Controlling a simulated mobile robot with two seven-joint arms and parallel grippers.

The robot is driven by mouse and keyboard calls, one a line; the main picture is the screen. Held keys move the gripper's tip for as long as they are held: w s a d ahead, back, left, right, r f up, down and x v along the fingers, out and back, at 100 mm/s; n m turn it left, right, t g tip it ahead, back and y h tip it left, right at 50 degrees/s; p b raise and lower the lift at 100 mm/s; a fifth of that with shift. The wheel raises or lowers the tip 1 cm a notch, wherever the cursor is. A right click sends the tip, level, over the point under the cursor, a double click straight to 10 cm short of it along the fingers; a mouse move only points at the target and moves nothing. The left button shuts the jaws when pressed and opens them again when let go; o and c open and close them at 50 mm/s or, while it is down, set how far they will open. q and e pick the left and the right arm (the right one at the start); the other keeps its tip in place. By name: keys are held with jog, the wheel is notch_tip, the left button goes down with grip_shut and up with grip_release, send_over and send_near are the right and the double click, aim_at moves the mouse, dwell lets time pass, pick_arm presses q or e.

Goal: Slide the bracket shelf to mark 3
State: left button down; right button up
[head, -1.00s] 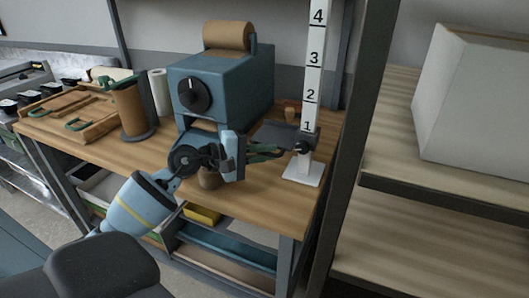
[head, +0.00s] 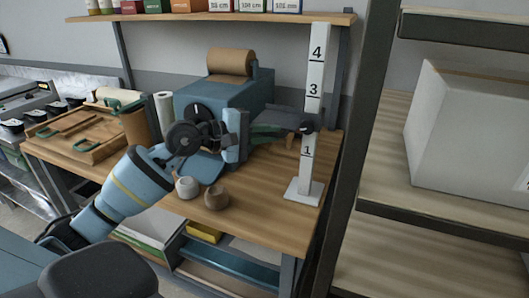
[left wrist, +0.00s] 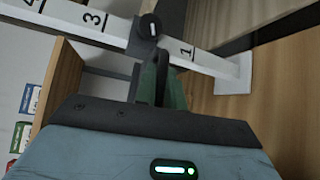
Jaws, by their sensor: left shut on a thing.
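The white upright post (head: 311,110) with black marks stands on a white foot at the right end of the bench. The dark bracket shelf (head: 285,119) is on the post, with its round black knob (head: 307,127) between the figures 1 and 3, covering where 2 is. In the left wrist view the knob (left wrist: 149,27) also sits between 3 and 1. My left gripper (head: 278,131) has its green fingers shut on the bracket shelf from the left, just beside the post; the exact contact is partly hidden. My right gripper is not in view.
A blue dispenser (head: 225,92) with a brown paper roll stands behind my left arm. A white cup (head: 187,187) and a brown cup (head: 216,198) are on the bench below the gripper. A dark rack upright (head: 360,130) and a white box (head: 465,130) are right of the post.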

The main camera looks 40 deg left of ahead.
pick_arm(q)
notch_tip(320, 180, up, 4)
jog(key=shift+p, duration=0.35)
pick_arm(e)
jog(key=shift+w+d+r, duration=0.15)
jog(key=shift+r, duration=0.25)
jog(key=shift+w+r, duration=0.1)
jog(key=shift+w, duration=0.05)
pick_arm(q)
jog(key=c, duration=1.5)
grip_release()
jog(key=shift+f, duration=0.1)
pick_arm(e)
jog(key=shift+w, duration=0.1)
